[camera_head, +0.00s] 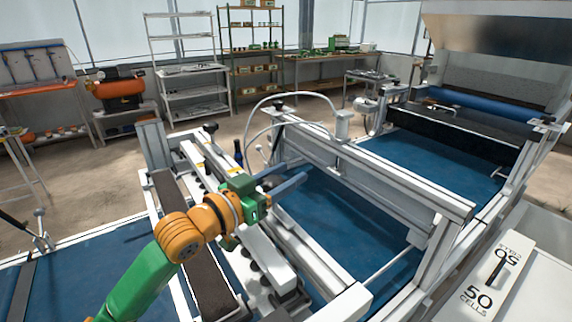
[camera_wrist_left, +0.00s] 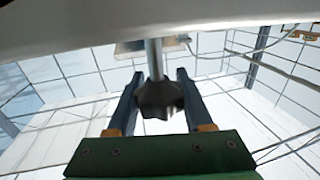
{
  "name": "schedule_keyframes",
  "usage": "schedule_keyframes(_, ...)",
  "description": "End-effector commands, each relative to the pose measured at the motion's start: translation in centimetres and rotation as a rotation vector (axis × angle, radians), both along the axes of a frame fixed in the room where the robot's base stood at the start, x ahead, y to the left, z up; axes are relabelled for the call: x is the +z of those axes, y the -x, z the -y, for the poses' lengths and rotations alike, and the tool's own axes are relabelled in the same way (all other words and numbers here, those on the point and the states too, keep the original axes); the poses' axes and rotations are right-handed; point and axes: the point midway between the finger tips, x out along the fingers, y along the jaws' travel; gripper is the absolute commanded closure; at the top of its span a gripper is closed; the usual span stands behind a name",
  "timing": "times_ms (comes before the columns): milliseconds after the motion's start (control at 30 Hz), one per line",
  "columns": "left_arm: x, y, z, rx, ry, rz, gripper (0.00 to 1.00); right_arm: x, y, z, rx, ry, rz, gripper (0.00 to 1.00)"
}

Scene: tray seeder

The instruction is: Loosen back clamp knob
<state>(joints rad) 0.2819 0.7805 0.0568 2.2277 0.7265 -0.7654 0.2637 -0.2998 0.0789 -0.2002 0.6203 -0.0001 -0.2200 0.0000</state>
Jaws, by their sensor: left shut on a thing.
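In the left wrist view a dark lobed clamp knob (camera_wrist_left: 158,99) on a bright metal shaft (camera_wrist_left: 154,58) sits between the two fingers of my left gripper (camera_wrist_left: 157,80). The gripper is shut on it, with the fingers on either side of the knob. In the head view my left gripper (camera_head: 294,171) reaches rightward over the seeder, beside the long white frame beam (camera_head: 330,150). The held knob cannot be made out there. My right gripper is not in view.
Another black knob (camera_head: 210,127) tops the seeder frame at left. A white beam (camera_wrist_left: 90,28) crosses close in the wrist view. Blue belts (camera_head: 340,222) lie below the frame. A white plate marked 50 cells (camera_head: 508,255) lies at right. Shelves (camera_head: 190,80) stand behind.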

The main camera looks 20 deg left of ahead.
Motion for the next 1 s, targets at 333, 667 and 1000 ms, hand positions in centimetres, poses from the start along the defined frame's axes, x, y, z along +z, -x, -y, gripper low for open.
schedule_keyframes(333, -0.2, 0.0, -0.1, 0.025, 0.002, -0.003, 1.0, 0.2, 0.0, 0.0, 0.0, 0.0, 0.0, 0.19)
schedule_keyframes(667, -0.1, 0.0, -0.1, 0.025, 0.002, -0.001, 0.19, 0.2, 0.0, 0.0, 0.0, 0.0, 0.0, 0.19)
schedule_keyframes(1000, -0.7, 2.9, -1.0, 0.026, -0.001, -0.001, 0.19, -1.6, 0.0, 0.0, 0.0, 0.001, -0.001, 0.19)
